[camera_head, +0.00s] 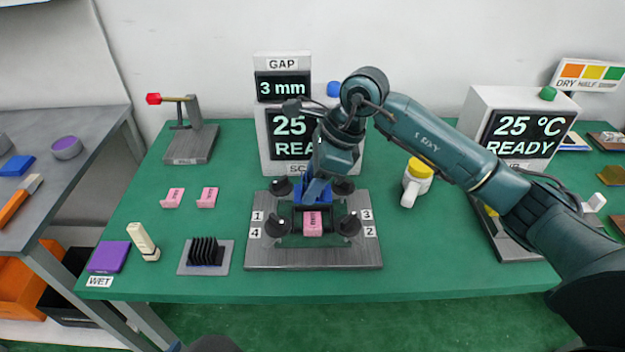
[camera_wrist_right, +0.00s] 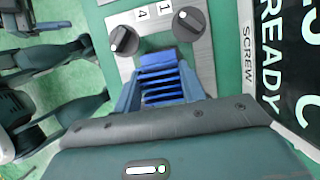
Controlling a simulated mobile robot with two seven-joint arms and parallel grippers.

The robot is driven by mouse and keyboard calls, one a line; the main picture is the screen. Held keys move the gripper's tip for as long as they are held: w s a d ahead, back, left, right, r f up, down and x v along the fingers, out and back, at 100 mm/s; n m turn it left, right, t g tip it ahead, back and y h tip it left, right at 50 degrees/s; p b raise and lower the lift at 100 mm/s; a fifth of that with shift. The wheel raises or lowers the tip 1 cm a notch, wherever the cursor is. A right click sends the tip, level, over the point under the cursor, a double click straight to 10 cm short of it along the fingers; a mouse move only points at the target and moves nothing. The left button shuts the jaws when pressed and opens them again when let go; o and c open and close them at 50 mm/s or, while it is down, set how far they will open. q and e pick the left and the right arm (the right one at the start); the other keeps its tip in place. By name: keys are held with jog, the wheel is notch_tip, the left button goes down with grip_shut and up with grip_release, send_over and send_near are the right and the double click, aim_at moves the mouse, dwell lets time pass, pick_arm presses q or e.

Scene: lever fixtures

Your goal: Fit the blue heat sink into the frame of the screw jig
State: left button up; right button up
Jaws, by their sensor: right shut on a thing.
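The blue heat sink (camera_wrist_right: 168,80), with its row of fins, is between the fingers of my right gripper (camera_wrist_right: 160,72), which is shut on it. In the head view the blue heat sink (camera_head: 323,192) shows partly behind my right gripper (camera_head: 312,188), over the rear part of the screw jig (camera_head: 265,258). The jig is a grey plate with a dark frame (camera_head: 333,213) and black knobs at its corners, numbered 1 to 4. A pink pad (camera_head: 312,222) shows in the frame area. Whether the heat sink touches the frame is hidden.
Behind the jig stands a display box (camera_head: 284,135) reading 25 and READY, under a GAP display (camera_head: 282,85). A black finned heat sink (camera_head: 206,252) lies to the left, with two pink pads (camera_head: 207,197) behind. A yellow-capped white bottle (camera_head: 416,182) stands to the right.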

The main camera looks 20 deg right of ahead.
notch_tip(320, 180, down, 4)
jog(key=b, duration=0.3)
jog(key=shift+f+b, duration=0.2)
jog(key=shift+b, duration=0.1)
jog(key=shift+f+b, duration=0.65)
jog(key=shift+f, duration=0.1)
pick_arm(q)
jog(key=shift+a+f+n+t, duration=0.1)
jog(key=shift+f+n+t, duration=0.3)
jog(key=shift+f, duration=0.55)
jog(key=shift+f, duration=0.35)
jog(key=shift+f+b, duration=0.45)
jog(key=shift+b, duration=0.2)
pick_arm(e)
jog(key=shift+f, duration=0.55)
jog(key=o, duration=1)
